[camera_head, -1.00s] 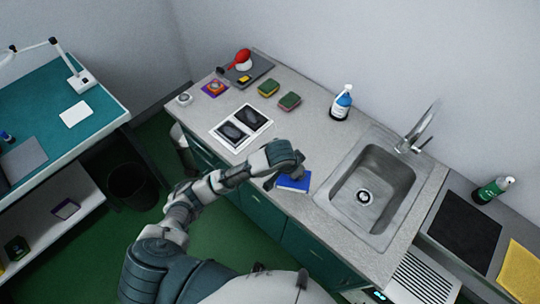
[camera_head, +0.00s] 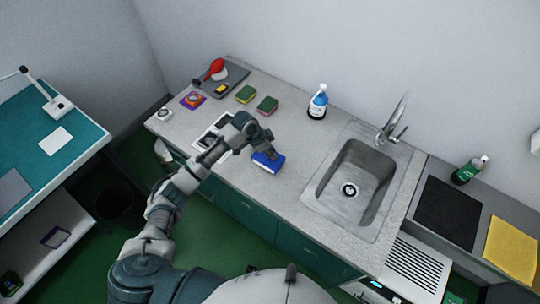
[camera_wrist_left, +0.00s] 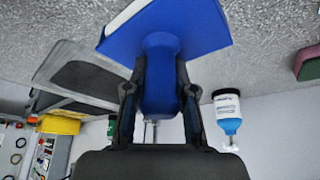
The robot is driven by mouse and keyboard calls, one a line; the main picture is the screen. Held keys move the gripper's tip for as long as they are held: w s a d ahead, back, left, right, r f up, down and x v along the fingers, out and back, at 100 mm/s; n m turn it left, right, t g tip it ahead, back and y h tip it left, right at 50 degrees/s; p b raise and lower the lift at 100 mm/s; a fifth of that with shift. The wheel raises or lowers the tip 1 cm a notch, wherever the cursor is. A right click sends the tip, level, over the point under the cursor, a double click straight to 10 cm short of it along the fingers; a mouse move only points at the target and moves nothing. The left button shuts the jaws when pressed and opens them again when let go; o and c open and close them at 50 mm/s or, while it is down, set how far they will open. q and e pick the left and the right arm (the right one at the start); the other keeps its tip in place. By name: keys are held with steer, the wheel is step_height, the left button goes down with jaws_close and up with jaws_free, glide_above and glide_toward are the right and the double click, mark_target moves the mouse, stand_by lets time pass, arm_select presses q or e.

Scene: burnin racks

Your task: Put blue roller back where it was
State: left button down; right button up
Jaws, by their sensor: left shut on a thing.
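The blue roller (camera_head: 268,162) is a blue piece with a flat, wide body, a pale edge and a blue handle. My left gripper (camera_head: 262,146) is shut on its handle over the grey counter, left of the sink. In the left wrist view the gripper (camera_wrist_left: 160,80) has one finger on each side of the handle, and the wide blue body (camera_wrist_left: 190,25) lies beyond the fingertips. I cannot tell whether the roller touches the counter. My right gripper is not in view.
The sink (camera_head: 355,180) is right of the roller. A blue-and-white bottle (camera_head: 318,103) and green-and-pink sponges (camera_head: 267,106) stand behind it. Photo cards (camera_head: 208,128) are partly hidden by my arm. A grey tray (camera_head: 232,77) with a red tool is at the back left. The counter front is clear.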

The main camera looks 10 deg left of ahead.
mark_target(279, 158)
arm_select(q)
steer(key=d+f, duration=0.1)
steer(key=d, duration=0.1)
steer(key=d+f, duration=0.2)
steer(key=shift+p, duration=0.3)
steer(key=shift+a, duration=0.35)
steer(key=a, duration=0.1)
steer(key=a+f, duration=0.1)
steer(key=shift+s+a, duration=0.2)
steer(key=shift+a, duration=0.1)
steer(key=shift+s+d+f, duration=0.1)
steer(key=shift+s+f, duration=0.05)
steer(key=shift+f, duration=0.05)
steer(key=shift+d, duration=0.25)
steer(key=c, duration=1)
jaws_free()
steer(key=shift+d+f, duration=0.25)
steer(key=shift+d, duration=0.2)
steer(key=shift+o, duration=0.2)
steer(key=shift+a, duration=0.2)
steer(key=shift+a+r, duration=0.1)
steer(key=shift+r, duration=0.1)
steer(key=w+b+v, duration=0.1)
steer(key=v, duration=1.2)
steer(key=shift+d+r, duration=0.25)
steer(key=shift+d, duration=0.1)
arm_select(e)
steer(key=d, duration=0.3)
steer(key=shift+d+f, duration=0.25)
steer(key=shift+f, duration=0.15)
